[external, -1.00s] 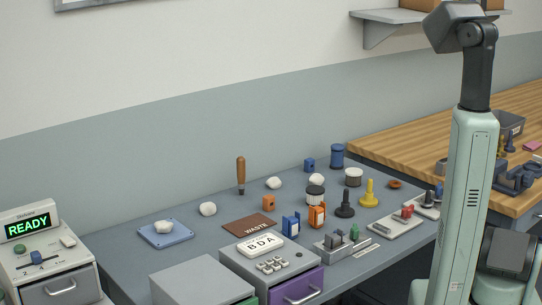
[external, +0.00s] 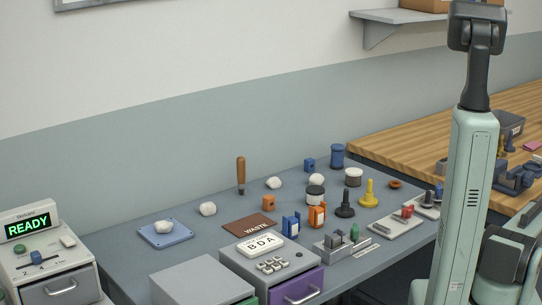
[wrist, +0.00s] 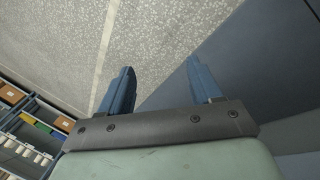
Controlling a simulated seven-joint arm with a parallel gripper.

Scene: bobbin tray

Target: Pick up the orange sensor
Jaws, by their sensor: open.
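Two orange things stand on the grey bench in the external view. One is a small plain orange block (external: 268,202) beside the brown WASTE mat; the other is a taller orange housing (external: 316,217) with a pale label, just right of a similar blue housing (external: 291,226). I cannot tell from their look alone which is the sensor. My gripper (wrist: 160,68) shows in the wrist view with two blue fingers apart and nothing between them. It faces speckled floor, away from the orange things. The external view does not show my gripper's fingers.
The WASTE mat (external: 247,225), white lumps, a black peg (external: 345,203), a yellow peg (external: 369,193) and a white-topped jar (external: 315,193) crowd around the orange things. A wooden-handled tool (external: 241,173) stands upright behind. Drawer units (external: 202,283) line the front.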

